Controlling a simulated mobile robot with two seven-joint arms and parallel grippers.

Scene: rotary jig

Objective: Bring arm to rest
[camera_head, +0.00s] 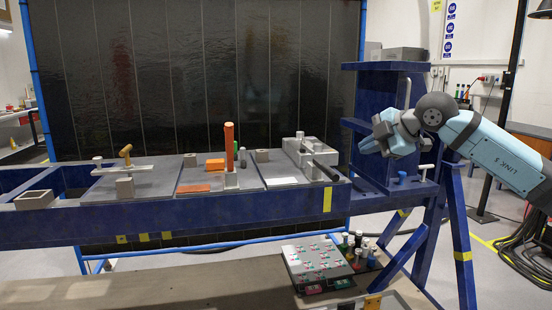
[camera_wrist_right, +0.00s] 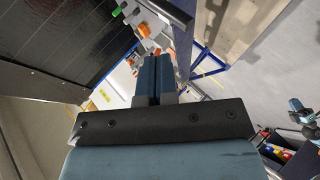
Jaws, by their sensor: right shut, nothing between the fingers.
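My right arm (camera_head: 490,150) comes in from the right in the head view. My right gripper (camera_head: 378,137) is raised in front of the blue upright frame at the right end of the bench, clear of the bench top. In the right wrist view its two blue fingers (camera_wrist_right: 153,80) lie side by side, shut, with nothing held.
The blue bench (camera_head: 200,226) carries grey plates, an orange upright handle (camera_head: 229,147), a T-handled fixture (camera_head: 125,152) and a grey clamp block (camera_head: 311,152). A blue upright frame (camera_head: 372,80) stands beside my right gripper. A button panel (camera_head: 317,262) sits below the bench.

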